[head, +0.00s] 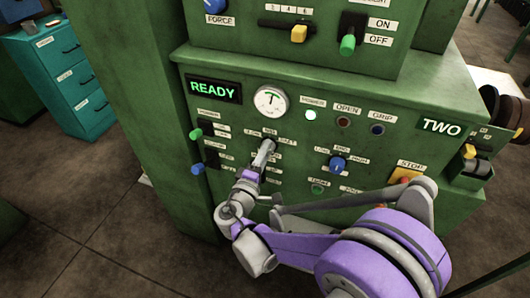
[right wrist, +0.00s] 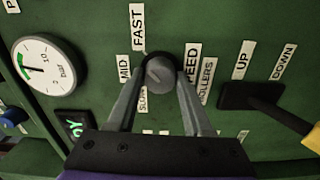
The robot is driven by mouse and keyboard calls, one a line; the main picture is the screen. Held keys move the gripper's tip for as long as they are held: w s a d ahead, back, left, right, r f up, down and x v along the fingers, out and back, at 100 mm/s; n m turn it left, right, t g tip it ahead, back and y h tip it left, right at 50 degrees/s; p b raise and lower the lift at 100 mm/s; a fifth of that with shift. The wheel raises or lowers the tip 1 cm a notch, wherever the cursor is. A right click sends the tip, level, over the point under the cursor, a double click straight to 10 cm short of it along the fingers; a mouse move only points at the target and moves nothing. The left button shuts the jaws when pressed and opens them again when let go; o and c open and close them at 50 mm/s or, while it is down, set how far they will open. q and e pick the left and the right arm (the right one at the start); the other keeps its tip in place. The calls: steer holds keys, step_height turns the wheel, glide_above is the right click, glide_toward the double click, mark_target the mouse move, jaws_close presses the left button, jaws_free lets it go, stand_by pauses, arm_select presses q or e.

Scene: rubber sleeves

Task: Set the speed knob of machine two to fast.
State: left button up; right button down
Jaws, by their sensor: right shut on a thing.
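Machine two is a green panel with a TWO sign (head: 441,126). Its speed knob (right wrist: 160,74) is small, round and grey, with MID (right wrist: 124,67), FAST (right wrist: 138,27) and partly covered SLOW (right wrist: 143,98) labels beside it. My right gripper (head: 266,150) is shut on the knob. In the right wrist view its fingers (right wrist: 160,84) lie on either side of the knob. In the head view the gripper mostly hides the knob. A faint mark shows on the knob's face, but I cannot tell which label it points at. My left gripper is not in view.
A lit READY display (head: 213,88) and a dial gauge (head: 271,100) sit above the gripper. A blue knob (head: 338,164) and a yellow STOP plate (head: 405,175) are to the right. Green (head: 195,134) and blue (head: 197,169) lever handles stick out to the left.

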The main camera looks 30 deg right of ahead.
steer(key=shift+m, duration=0.5)
steer(key=shift+c, duration=1.6)
jaws_free()
steer(key=v, duration=1)
steer(key=shift+s+a, duration=0.25)
steer(key=shift+s, duration=0.1)
